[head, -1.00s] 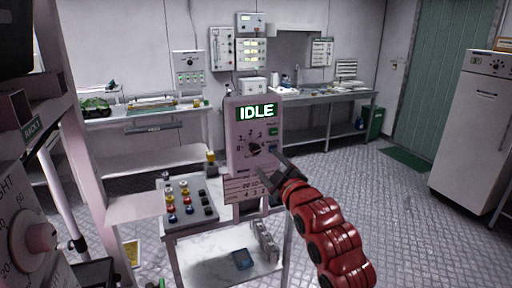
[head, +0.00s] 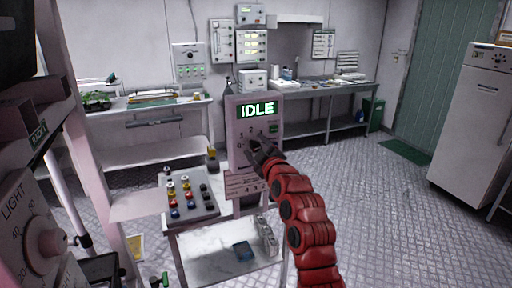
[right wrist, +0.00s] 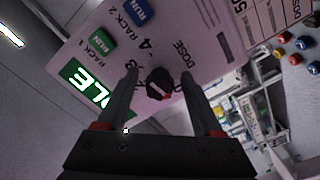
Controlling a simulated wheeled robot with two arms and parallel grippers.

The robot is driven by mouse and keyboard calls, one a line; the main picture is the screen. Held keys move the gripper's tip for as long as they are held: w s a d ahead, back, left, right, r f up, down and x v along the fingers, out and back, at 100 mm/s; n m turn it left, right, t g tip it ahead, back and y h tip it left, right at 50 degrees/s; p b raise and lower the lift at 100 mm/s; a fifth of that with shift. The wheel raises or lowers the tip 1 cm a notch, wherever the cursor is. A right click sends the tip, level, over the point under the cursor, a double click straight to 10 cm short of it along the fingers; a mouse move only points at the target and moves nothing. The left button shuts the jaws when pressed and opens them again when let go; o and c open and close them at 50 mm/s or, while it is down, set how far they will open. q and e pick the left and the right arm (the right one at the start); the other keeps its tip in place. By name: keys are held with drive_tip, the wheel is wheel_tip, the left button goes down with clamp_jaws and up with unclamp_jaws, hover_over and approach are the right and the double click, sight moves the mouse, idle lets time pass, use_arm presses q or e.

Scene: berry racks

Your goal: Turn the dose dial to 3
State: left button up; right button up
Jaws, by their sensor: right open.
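The control panel (head: 237,108) stands upright on a small cart and its screen reads IDLE. The black dose dial (right wrist: 159,83) shows in the right wrist view, with DOSE and numbers printed around it. I cannot surely read its setting. My right gripper (head: 256,147) is open in front of the panel and hides most of the dial in the head view. In the right wrist view the open fingers of my right gripper (right wrist: 158,73) lie on either side of the dial. Whether they touch it I cannot tell. My left gripper is not in view.
A green RUN button (right wrist: 104,42) and a blue one (right wrist: 143,12) sit close to the dial. A tray of coloured vials (head: 207,208) lies on the cart left of the panel. A rack with a LIGHT knob (head: 44,244) stands at near left.

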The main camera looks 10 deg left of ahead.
clamp_jaws()
idle(0.4)
